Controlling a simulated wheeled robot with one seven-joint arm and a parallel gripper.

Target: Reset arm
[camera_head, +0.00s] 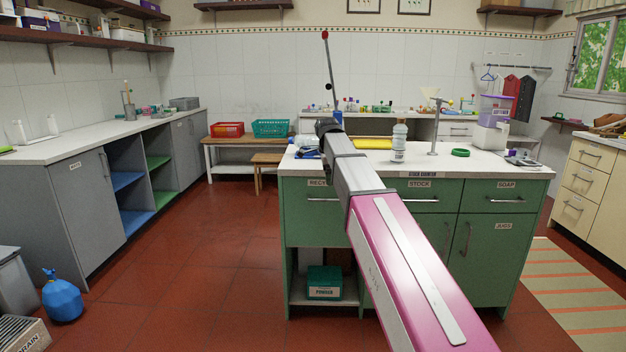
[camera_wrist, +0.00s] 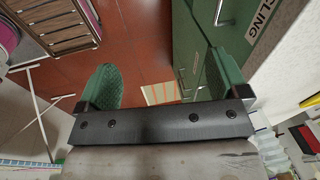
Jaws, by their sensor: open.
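My gripper (camera_wrist: 162,84) shows in the wrist view with its two green-padded fingers wide apart. Nothing is between them; red floor and part of a striped rug show beyond. In the head view my pink and grey arm stretches forward over the green counter (camera_head: 420,171). Its far end is near the counter's back left corner, and the fingers cannot be made out there. In the wrist view the green cabinet front with part of a "RECYCLING" label (camera_wrist: 262,22) is close by the right finger.
A clear bottle (camera_head: 399,143), a tap (camera_head: 435,128) and a green ring (camera_head: 460,152) are on the counter. Blue items (camera_head: 308,153) lie near my arm's end. A table with red (camera_head: 227,129) and teal (camera_head: 271,128) baskets stands behind. Floor at left is open.

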